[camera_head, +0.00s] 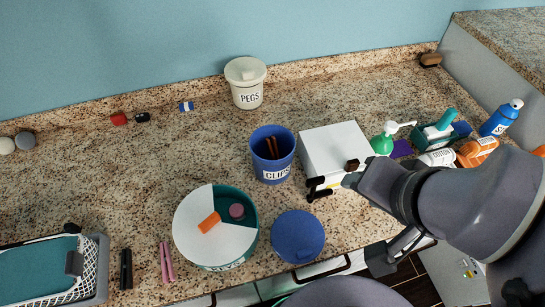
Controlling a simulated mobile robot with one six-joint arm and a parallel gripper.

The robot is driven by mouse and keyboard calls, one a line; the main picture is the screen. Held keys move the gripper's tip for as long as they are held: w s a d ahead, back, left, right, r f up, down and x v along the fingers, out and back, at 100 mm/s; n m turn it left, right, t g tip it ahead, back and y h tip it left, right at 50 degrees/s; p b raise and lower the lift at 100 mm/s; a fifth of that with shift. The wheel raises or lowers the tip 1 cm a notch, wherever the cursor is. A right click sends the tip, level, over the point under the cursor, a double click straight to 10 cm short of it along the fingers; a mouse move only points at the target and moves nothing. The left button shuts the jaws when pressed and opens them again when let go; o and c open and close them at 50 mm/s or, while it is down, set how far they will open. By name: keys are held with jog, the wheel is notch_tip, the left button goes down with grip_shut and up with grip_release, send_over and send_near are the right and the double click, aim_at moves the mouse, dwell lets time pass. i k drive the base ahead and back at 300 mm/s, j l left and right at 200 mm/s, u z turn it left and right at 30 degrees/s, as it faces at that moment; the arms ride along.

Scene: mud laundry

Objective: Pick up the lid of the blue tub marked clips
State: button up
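The blue tub marked CLIPS (272,160) stands upright and uncovered in the middle of the counter, with brown sticks (271,146) inside. A round blue lid (297,236) of matching colour lies on the counter in front of it, near the front edge, apart from the tub. My gripper (314,189) comes in from the right, its two dark fingertips a little apart. It is in front of the white box, to the right of the tub and above and behind the lid in the picture. Nothing shows between the fingertips.
A white box (335,144) stands right of the tub. A round teal-and-white container (190,226) stands left of the lid. The PEGS tub (247,90) is lidded at the back. A basket (95,270) is front left.

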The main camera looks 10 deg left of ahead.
aim_at(297, 237)
jog(key=u, duration=0.9)
